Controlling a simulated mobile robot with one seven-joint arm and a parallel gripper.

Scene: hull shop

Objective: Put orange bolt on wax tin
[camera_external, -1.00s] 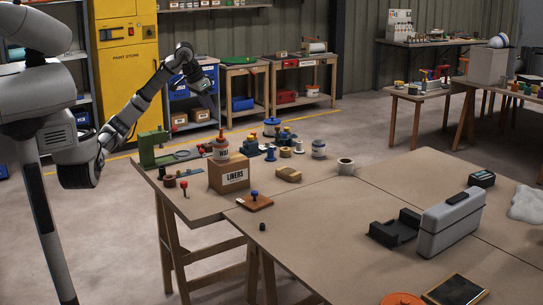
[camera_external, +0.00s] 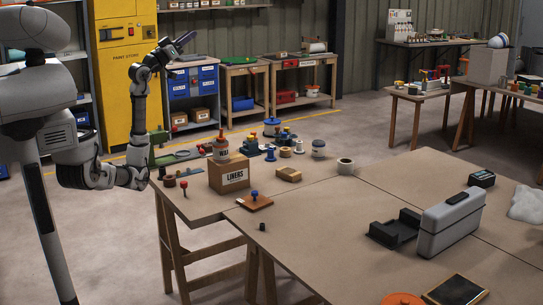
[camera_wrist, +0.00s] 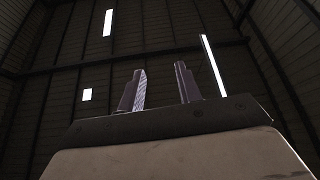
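No other clear orange bolt can be made out. My gripper (camera_external: 187,38) is raised high above the table's far left, well away from the tin, pointing up. In the wrist view my gripper (camera_wrist: 160,86) has its two fingers apart with nothing between them.
A green tool (camera_external: 150,150) stands at the table's left end. Several pots and spools stand behind. A grey case (camera_external: 451,224) is at right.

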